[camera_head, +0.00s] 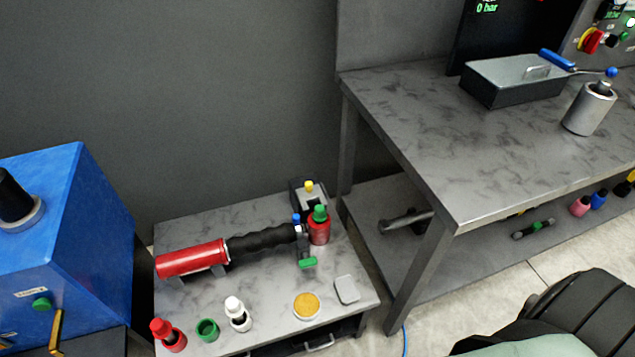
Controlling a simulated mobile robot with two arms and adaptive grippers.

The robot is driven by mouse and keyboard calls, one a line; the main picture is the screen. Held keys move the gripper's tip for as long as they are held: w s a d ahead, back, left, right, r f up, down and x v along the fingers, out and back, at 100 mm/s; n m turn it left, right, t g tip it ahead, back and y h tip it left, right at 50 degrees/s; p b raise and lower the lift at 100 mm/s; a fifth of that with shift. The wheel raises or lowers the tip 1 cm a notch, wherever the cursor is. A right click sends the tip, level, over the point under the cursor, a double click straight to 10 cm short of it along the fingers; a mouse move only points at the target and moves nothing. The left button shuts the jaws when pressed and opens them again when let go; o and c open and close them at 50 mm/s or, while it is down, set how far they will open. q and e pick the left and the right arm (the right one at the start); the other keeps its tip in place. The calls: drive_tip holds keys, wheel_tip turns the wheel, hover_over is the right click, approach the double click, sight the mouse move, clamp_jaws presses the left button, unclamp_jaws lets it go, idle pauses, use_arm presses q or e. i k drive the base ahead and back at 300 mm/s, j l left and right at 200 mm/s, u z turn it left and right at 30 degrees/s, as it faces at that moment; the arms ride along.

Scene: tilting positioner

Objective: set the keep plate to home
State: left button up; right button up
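I cannot pick out the keep plate with certainty. A small grey square plate (346,289) lies flat near the right edge of the low grey table (270,290), beside a round tin with a yellow-orange top (306,305). A blue machine housing (75,230) stands at the left, with a black cylinder (14,195) in a metal collar on top. A green button (41,304) and a brass-coloured handle (55,332) are on its front. Neither of my grippers shows in this view.
The low table holds a red tool with a black ribbed grip (262,241) and several small bottles and caps. A taller bench (430,130) at right carries a lidded metal box (512,80) and a metal cylinder (589,108). A dark padded shape (580,310) fills the lower right.

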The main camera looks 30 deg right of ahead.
sight(311, 192)
drive_tip(key=z, duration=0.85)
